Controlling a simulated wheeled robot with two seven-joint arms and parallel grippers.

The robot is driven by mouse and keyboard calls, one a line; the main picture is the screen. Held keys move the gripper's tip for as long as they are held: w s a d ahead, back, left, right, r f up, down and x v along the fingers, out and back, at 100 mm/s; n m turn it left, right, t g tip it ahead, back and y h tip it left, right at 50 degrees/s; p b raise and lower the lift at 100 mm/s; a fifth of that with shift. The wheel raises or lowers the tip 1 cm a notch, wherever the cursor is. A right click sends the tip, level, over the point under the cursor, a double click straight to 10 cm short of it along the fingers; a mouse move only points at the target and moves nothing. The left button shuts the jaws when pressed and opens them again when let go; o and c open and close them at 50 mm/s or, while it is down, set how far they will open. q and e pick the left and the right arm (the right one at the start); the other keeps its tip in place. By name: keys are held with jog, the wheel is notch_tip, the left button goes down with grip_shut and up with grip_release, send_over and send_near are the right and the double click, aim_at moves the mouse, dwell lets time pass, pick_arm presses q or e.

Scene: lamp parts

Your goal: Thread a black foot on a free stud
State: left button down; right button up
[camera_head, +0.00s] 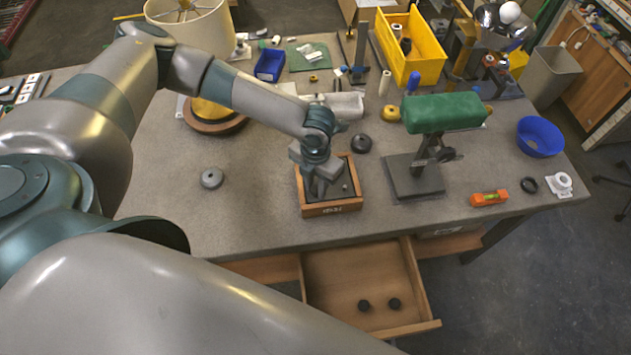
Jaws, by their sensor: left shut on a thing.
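A wooden-framed lamp base (331,209) with a dark inner face sits near the middle of the table's front edge. My left gripper (318,191) points down over its inner left part. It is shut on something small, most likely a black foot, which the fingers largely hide. A small stud-like spot (345,187) shows on the dark face to the right of the fingers. Whether the held thing touches a stud cannot be told. My right gripper is not in view.
The open wooden drawer (345,268) juts out below the table edge. A green-padded stand (414,177) is right of the base, and a round dark piece (361,144) lies behind it. A grey disc (211,178) lies left, with bare table around it.

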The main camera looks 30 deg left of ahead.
pick_arm(q)
jog(key=m, duration=0.4)
jog(key=shift+m, duration=0.3)
jog(key=shift+f+m, duration=0.1)
jog(key=shift+m, duration=1)
jog(key=shift+m, duration=0.9)
jog(key=c, duration=1.4)
grip_release()
jog(key=shift+r+b, duration=2.75)
jog(key=shift+r, duration=6)
